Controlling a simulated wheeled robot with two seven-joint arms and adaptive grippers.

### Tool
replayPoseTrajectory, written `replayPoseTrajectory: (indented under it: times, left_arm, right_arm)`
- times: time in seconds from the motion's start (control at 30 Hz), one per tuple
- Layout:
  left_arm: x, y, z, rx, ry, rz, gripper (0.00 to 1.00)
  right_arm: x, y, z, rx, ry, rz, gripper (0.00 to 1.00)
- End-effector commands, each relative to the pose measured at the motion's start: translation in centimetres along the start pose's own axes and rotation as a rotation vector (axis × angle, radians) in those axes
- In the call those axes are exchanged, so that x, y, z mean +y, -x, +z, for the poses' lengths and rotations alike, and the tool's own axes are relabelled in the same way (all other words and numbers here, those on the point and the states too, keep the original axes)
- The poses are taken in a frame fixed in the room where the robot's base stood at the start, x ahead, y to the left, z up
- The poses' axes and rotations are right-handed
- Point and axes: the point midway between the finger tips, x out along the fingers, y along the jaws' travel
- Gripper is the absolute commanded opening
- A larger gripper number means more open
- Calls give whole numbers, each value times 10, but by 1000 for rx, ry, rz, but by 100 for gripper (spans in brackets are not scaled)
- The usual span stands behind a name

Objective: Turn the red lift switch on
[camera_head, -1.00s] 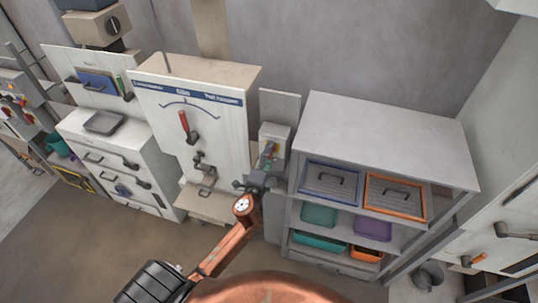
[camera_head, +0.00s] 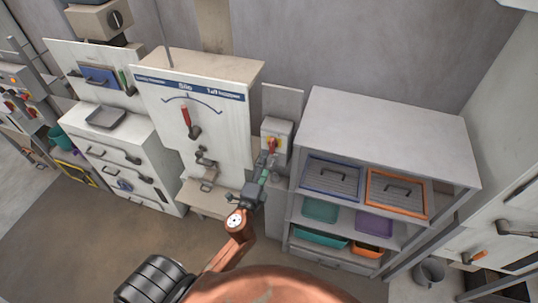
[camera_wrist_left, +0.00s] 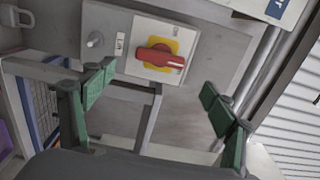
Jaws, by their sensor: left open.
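The red lift switch (camera_wrist_left: 160,58) is a rotary handle on a yellow plate, on a grey box labelled "Lift" in the left wrist view. In the head view the red switch (camera_head: 271,144) sits on the small box between the silo cabinet and the shelf. My left gripper (camera_wrist_left: 157,90) is open, with its green-padded fingers spread wide; the switch shows beyond and between them, apart from both. In the head view my left gripper (camera_head: 265,174) is just below and in front of the switch box. My right gripper is not in view.
A white silo cabinet (camera_head: 215,140) with a red lever (camera_head: 187,121) stands left of the switch box. A grey shelf (camera_head: 390,130) with several coloured trays stands close on the right. Bare floor (camera_head: 95,235) lies in front.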

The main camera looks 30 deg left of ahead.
Motion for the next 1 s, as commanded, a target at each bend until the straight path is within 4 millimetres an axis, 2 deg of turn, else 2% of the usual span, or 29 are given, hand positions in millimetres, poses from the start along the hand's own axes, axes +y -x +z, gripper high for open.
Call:
replayPoseTrajectory:
  times: [0.1, 0.3, 0.87, 0.93, 1.0]
  left_arm:
    - [1, 22, 1, -3, 1, 3, 78]
    - [0, 40, 0, -2, 0, 1, 78]
    - [0, 42, 0, -1, -1, 0, 78]
    - [4, 42, 0, -1, 2, 5, 78]
    - [18, 40, 0, 1, 13, 25, 78]
  right_arm:
    - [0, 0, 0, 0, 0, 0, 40]
    - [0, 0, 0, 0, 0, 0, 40]
    - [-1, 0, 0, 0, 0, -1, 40]
    - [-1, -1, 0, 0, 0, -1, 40]
    - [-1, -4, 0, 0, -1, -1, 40]
